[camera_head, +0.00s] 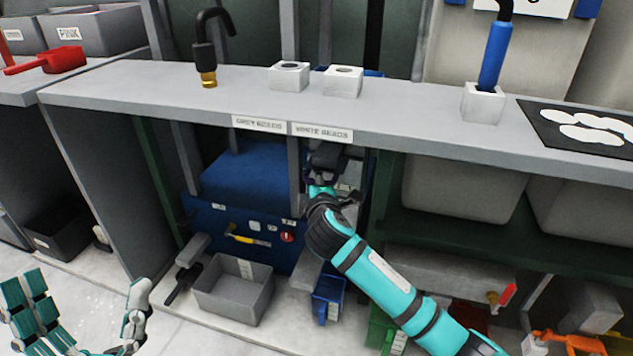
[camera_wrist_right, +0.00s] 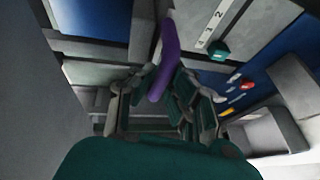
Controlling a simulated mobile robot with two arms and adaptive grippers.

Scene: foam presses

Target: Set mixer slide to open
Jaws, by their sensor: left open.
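A purple handle (camera_wrist_right: 161,58), perhaps the mixer slide, shows in the right wrist view and runs down between the fingers of my right gripper (camera_wrist_right: 165,78). The fingers lie close on both sides of it; whether they clamp it I cannot tell. In the head view my right gripper (camera_head: 328,162) reaches under the bench, beside a post right of the blue machine (camera_head: 245,215), where my own wrist hides most of the handle. My left gripper (camera_head: 85,305) is open and empty at the lower left, above the floor.
The grey bench top (camera_head: 170,85) overhangs my right gripper. A grey bin (camera_head: 234,288) and a small blue bin (camera_head: 328,298) stand below. A yellow handle (camera_head: 242,238) and red button (camera_head: 287,237) are on the blue machine's front. Pale tanks (camera_head: 460,188) stand to the right.

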